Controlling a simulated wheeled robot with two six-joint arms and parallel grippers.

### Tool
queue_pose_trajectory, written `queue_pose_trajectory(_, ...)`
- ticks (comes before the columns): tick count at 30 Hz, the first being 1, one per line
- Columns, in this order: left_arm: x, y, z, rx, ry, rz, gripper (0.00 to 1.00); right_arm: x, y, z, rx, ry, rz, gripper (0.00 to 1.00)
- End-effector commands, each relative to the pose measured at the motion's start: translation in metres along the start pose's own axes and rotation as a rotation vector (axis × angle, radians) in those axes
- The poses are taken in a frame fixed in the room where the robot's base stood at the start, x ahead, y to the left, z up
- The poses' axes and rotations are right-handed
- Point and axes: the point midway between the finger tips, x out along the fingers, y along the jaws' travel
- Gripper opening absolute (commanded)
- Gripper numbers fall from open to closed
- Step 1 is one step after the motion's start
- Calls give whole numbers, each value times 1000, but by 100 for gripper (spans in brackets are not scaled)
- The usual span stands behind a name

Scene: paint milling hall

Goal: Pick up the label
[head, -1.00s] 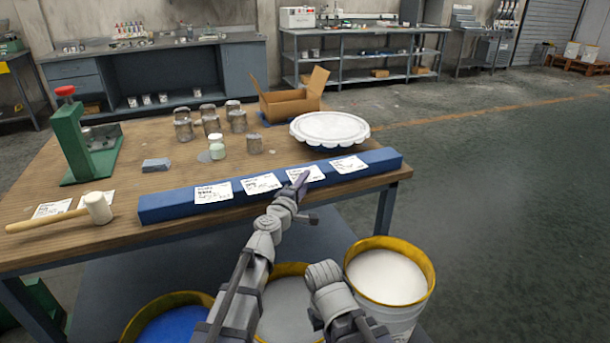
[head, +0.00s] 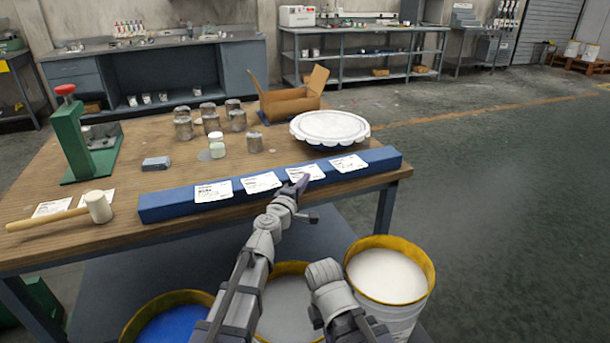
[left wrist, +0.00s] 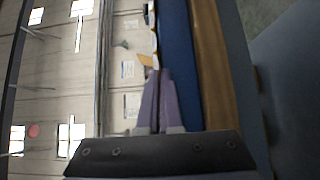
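A blue bar (head: 165,205) lies along the near edge of the wooden table, with several white printed labels flat on its top. The third label from the left (head: 307,172) is nearest my left gripper (head: 302,181), whose fingertips are at its near edge. The left wrist view also shows the purple fingers (left wrist: 157,85) close together beside the blue bar (left wrist: 178,50). I cannot tell whether they are fully shut or whether label paper is between them. The other labels (head: 213,191), (head: 261,182) and (head: 348,163) lie clear.
Behind the bar on the table (head: 150,190) stand a white scalloped lid (head: 330,127), an open cardboard box (head: 290,102), several jars (head: 211,123) and a green press (head: 70,140). A mallet (head: 97,207) lies at left. Yellow-rimmed buckets (head: 388,275) stand below the front edge.

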Motion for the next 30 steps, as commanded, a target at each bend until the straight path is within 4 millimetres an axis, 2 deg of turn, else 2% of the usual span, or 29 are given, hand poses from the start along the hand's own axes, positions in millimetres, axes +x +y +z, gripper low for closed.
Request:
queue_pose_trajectory(5,0,1,0,0,0,0,0,-1,0,0,0,0,0,0)
queue_pose_trajectory(11,0,12,0,0,0,0,0,-12,1,1,0,0,0,0)
queue_pose_trajectory(17,0,37,0,0,0,0,0,-37,4,2,0,0,0,0)
queue_pose_trajectory(27,0,90,0,0,0,0,0,-89,8,5,0,0,0,0)
queue_pose_trajectory(30,0,98,0,0,0,0,0,-97,9,6,0,0,0,0)
